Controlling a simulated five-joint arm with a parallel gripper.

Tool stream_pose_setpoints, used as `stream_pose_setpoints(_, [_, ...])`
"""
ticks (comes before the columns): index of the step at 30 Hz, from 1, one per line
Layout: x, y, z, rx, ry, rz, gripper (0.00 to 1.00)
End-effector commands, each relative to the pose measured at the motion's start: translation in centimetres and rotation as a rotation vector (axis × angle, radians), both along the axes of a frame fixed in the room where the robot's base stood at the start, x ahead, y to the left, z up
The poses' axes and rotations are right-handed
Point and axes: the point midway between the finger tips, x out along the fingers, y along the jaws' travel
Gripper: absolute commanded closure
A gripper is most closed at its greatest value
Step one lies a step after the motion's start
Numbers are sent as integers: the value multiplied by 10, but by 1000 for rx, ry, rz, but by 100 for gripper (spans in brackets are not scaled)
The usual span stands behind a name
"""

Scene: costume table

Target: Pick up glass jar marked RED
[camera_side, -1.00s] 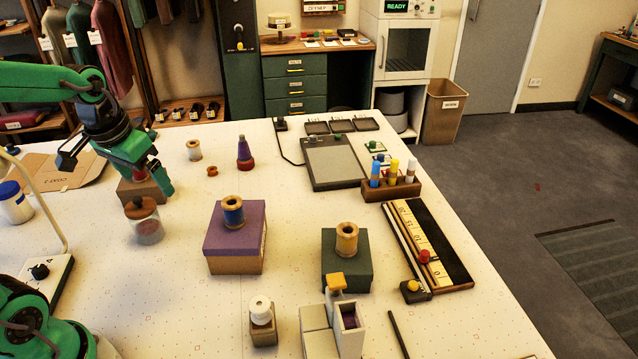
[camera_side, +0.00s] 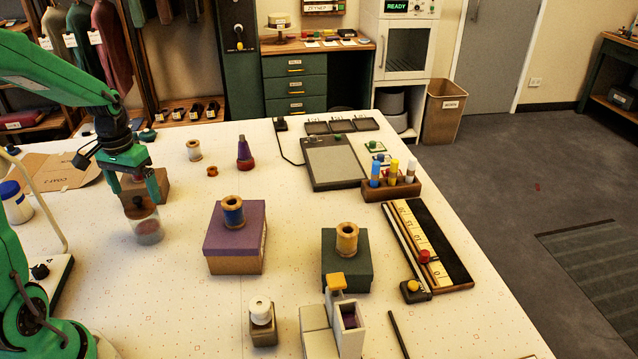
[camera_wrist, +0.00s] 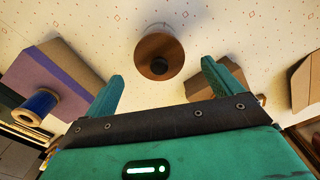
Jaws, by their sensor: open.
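A brown box (camera_side: 160,186) stands close behind the jar. A purple-lidded box (camera_side: 250,222) with a blue spool (camera_side: 233,212) stands to the right; they also show at the wrist view's left. A lamp stand and a white bottle (camera_side: 14,203) are at the left. Table between jar and purple box is clear.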

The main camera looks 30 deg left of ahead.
Motion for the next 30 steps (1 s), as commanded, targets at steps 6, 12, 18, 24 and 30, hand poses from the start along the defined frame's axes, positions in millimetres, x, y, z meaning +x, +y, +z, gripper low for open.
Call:
stream_pose_setpoints(6, [0, -1, -11, -1, 2, 0, 9])
stream_pose_setpoints(12, [0, -1, -25, 0, 1, -1, 9])
stream_pose_setpoints(18, [0, -1, -27, 0, -1, -1, 9])
stream_pose_setpoints(24, [-2, -1, -40, -2, 3, -1, 9])
stream_pose_setpoints(30, [-3, -2, -63, -2, 3, -1, 9])
